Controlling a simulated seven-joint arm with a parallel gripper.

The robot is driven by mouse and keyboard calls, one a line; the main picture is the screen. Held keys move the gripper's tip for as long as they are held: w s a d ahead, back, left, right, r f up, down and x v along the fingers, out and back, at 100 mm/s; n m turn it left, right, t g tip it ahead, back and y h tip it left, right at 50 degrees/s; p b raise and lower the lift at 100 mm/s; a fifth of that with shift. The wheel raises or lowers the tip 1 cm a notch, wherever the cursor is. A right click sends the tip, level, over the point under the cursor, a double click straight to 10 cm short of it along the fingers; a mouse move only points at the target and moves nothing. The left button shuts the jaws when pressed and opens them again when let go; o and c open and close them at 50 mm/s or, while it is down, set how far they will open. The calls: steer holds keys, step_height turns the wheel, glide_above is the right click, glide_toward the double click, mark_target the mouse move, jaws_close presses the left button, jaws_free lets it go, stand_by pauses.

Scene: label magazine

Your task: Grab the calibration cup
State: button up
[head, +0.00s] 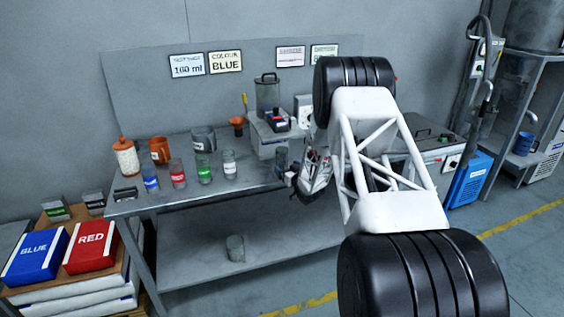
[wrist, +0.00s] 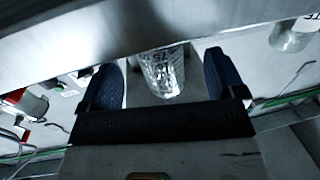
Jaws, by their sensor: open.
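A clear cup with dark printed marks, which looks like the calibration cup (wrist: 163,82), shows in the wrist view between my two blue fingers. My gripper (wrist: 160,76) is open, with a finger on either side of the cup and gaps visible between them. In the head view my gripper (head: 289,177) is at the bench's front edge, close to a clear glass cup (head: 281,158) that seems to be the same one. My arm stands to the right of it. I cannot tell how deep the cup sits between the fingers.
On the bench (head: 240,184) stand blue (head: 150,179), red (head: 177,174), green (head: 204,169) and white-labelled (head: 229,164) glasses. A machine (head: 268,135) stands behind the cup. Another clear cup (head: 235,248) is on the lower shelf. Signs read "100 ml" (head: 187,65) and "COLOUR BLUE" (head: 225,62).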

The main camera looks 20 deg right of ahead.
mark_target(285, 164)
steer(key=shift+w, duration=0.1)
steer(key=shift+w+a, duration=0.15)
steer(key=shift+w, duration=1.1)
steer(key=shift+w+a, duration=0.15)
steer(key=shift+w, duration=1.1)
steer(key=shift+c, duration=0.2)
steer(key=c, duration=1.1)
steer(key=shift+r, duration=0.2)
steer(key=shift+r, duration=0.2)
steer(key=s+d, duration=0.3)
steer(key=s, duration=1.4)
steer(key=shift+s, duration=0.4)
